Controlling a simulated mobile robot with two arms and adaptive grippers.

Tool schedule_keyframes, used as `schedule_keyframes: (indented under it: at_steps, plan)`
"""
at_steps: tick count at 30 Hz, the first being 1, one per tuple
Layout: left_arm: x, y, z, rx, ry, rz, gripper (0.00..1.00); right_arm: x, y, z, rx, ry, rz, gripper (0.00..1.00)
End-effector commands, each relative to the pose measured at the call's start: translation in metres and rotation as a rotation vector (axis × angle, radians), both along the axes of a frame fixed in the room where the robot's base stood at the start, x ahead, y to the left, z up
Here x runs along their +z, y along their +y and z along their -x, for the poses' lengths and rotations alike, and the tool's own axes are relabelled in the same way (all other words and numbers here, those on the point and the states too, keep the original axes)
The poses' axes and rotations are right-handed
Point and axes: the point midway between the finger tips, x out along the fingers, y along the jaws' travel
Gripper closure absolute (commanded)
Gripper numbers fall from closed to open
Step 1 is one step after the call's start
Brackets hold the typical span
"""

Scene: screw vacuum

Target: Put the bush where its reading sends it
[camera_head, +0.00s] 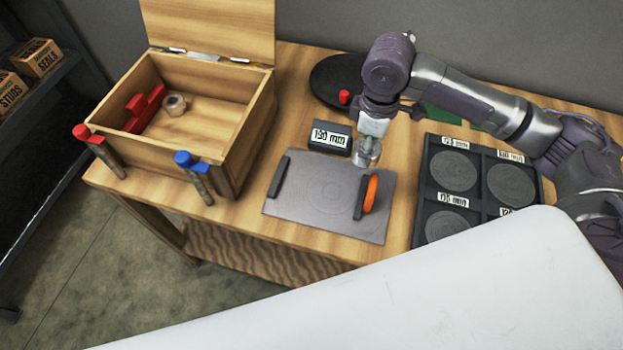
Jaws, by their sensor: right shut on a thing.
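My right gripper (374,128) points down over the table, shut on a small silvery metal bush (366,153). The bush hangs between the dark display and the grey measuring plate, and I cannot tell if it touches anything. The display (330,137) shows a reading like "190 mm"; its middle digit is not sharp. A dark tray (417,228) on the right has round pads with small mm labels, hard to read. My left gripper is out of view.
An open wooden box (210,122) on the left holds a red block (145,108) and a ring-shaped piece (174,105). Red-topped (82,132) and blue-topped (184,160) tools stand at its front. A black round base (330,85) sits behind the display. A white surface covers the lower right.

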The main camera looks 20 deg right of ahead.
Motion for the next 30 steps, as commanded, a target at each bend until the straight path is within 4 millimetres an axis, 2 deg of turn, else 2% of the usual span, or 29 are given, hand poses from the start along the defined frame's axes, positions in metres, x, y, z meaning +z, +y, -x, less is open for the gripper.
schedule_keyframes:
  at_steps: [2,5,15,21,26,30]
  plan:
    - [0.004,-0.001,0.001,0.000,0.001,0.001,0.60,0.000,-0.003,-0.003,0.046,0.001,0.001,1.00]
    - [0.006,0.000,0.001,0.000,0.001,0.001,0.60,-0.005,0.002,-0.005,0.078,0.002,0.001,1.00]
    - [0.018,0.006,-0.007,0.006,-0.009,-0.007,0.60,-0.046,0.073,-0.021,0.083,0.002,0.000,1.00]
    - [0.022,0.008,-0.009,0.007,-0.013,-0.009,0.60,-0.065,0.102,-0.028,0.080,0.000,0.001,1.00]
    - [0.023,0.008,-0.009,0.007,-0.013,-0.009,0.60,-0.073,0.108,-0.029,0.079,0.001,0.003,1.00]
    - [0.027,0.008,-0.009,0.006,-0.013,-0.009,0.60,-0.092,0.108,-0.028,0.078,0.002,0.005,1.00]
